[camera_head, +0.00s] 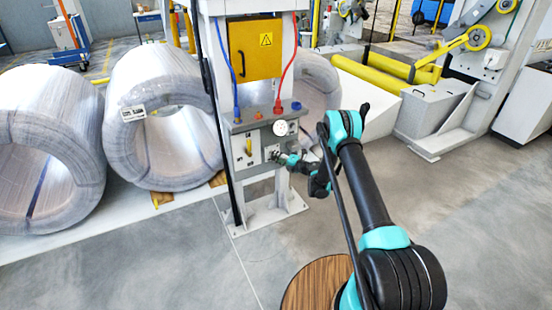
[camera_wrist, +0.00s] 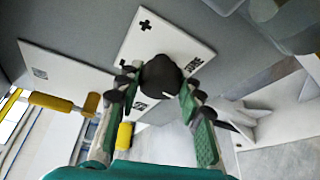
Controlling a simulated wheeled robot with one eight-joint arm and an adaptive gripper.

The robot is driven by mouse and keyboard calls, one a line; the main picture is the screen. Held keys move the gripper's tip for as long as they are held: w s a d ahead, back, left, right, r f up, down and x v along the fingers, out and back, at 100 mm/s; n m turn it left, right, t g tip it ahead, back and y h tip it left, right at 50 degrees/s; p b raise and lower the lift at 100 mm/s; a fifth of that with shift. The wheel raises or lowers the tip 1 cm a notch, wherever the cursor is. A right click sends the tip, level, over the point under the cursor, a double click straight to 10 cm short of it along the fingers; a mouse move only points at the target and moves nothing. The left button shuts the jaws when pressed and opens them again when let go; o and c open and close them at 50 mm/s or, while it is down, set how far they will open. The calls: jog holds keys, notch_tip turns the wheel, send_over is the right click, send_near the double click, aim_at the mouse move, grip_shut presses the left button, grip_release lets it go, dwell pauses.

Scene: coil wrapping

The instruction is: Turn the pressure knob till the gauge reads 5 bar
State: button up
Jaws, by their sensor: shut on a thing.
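The pressure knob (camera_wrist: 161,76) is black and round and sits on a white plate (camera_wrist: 150,38) with a plus mark and lettering. My gripper (camera_wrist: 159,90) has its two green-padded fingers on either side of the knob, shut on it. In the head view my gripper (camera_head: 280,157) is at the front of the grey control panel (camera_head: 238,131) and hides the knob there. The round white gauge (camera_head: 281,128) is on the panel just above my gripper; its needle and reading are too small to make out. The gauge dial is not visible in the wrist view.
A yellow lever (camera_head: 249,147) is on the panel left of my gripper; its yellow handle also shows in the wrist view (camera_wrist: 62,103). Blue (camera_head: 237,100) and red (camera_head: 278,95) hoses rise above the panel. Large wire coils (camera_head: 125,90) stand at left. The floor at right is clear.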

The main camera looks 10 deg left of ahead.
jog(key=shift+d+m+y, duration=0.1)
jog(key=shift+m+y, duration=0.4)
jog(key=shift+m, duration=0.5)
jog(key=o, duration=1.2)
jog(key=shift+c, duration=0.2)
jog(key=o, duration=0.4)
jog(key=r, duration=0.6)
jog(key=shift+w+r, duration=0.15)
jog(key=shift+w, duration=0.25)
jog(key=r, duration=0.1)
jog(key=s+r, duration=0.1)
jog(key=r, duration=0.1)
jog(key=c, duration=0.4)
jog(key=shift+r, duration=0.35)
